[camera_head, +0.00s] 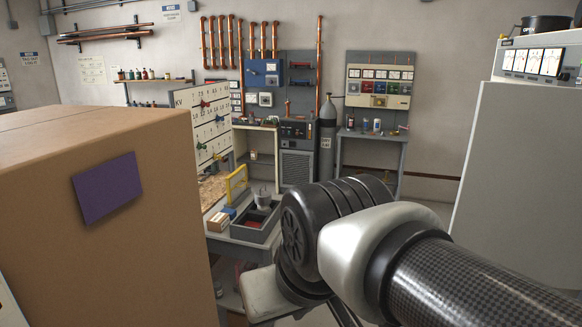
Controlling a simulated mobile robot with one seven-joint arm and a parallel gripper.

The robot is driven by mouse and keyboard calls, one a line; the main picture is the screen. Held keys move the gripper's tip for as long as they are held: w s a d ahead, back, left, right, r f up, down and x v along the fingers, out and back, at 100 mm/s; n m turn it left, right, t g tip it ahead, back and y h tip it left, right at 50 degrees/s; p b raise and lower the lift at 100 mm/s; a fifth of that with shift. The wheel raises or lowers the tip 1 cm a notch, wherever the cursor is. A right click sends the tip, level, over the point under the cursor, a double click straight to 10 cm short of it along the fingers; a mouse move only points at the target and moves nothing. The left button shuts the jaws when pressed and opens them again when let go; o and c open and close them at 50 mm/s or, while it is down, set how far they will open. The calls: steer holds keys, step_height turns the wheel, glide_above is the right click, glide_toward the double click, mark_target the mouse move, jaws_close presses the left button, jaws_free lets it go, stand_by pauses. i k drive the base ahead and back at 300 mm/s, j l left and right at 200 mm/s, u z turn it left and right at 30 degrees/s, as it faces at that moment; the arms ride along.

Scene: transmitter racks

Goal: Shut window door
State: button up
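I cannot pick out a window door with certainty in the head view. A small upright yellow frame (237,187) stands on the grey bench in the middle, but I cannot tell whether it is a door. My arm crosses the lower right of the view, and its large dark joint covers part of the bench and floor. The fingers of my gripper do not show, so I see neither their opening nor anything held.
A large tan box-like block (150,230) with a purple patch (107,188) fills the left. A grey cabinet (525,180) stands at right. A dark tray (256,222) lies on the bench (240,254). A gas cylinder (327,140) stands behind.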

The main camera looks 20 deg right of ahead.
mark_target(518, 205)
steer(key=i+l+z, duration=0.15)
steer(key=z, duration=0.35)
steer(key=i+l+z, duration=0.15)
steer(key=z, duration=0.3)
steer(key=i+z, duration=0.15)
steer(key=z, duration=0.35)
steer(key=i+u, duration=0.1)
steer(key=i, duration=0.7)
steer(key=i+l+u, duration=0.1)
steer(key=i, duration=0.7)
steer(key=i+u, duration=0.8)
steer(key=i+l+u, duration=0.2)
steer(key=u, duration=6.95)
steer(key=k+j+z, duration=0.1)
steer(key=j+z, duration=0.15)
steer(key=z, duration=0.15)
steer(key=k+j+z, duration=0.15)
steer(key=z, duration=0.3)
